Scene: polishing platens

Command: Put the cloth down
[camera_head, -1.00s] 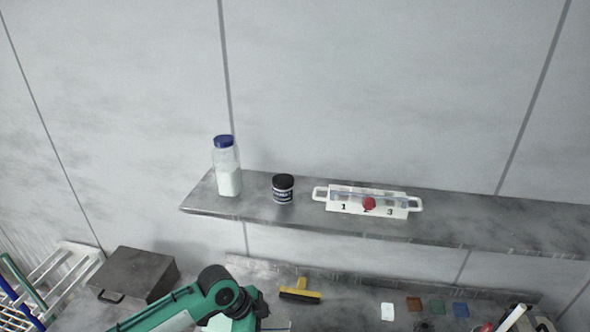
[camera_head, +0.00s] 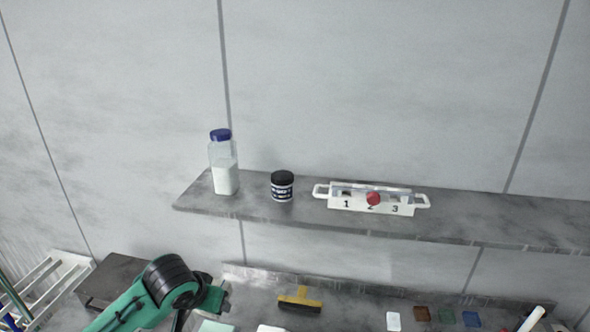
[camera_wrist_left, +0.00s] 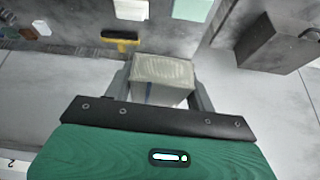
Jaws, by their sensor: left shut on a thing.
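My left gripper (camera_wrist_left: 163,90) is shut on a pale grey, block-shaped thing with a blue line down its side, which looks like the folded cloth (camera_wrist_left: 163,72). It is held between the two grey fingers in the left wrist view. The cloth's lower part is hidden by the gripper body. In the head view, my left arm comes in at the bottom left, but its fingers and the cloth cannot be made out. My right gripper is in neither view.
A yellow-and-black tool (camera_head: 300,300), a pale green piece (camera_head: 216,326) and a dark metal box (camera_head: 113,279) are on the bench. Several small coloured squares lie at right. The shelf (camera_head: 300,214) above holds a bottle (camera_head: 224,170), a black-lidded jar (camera_head: 282,186) and a numbered white holder (camera_head: 365,208).

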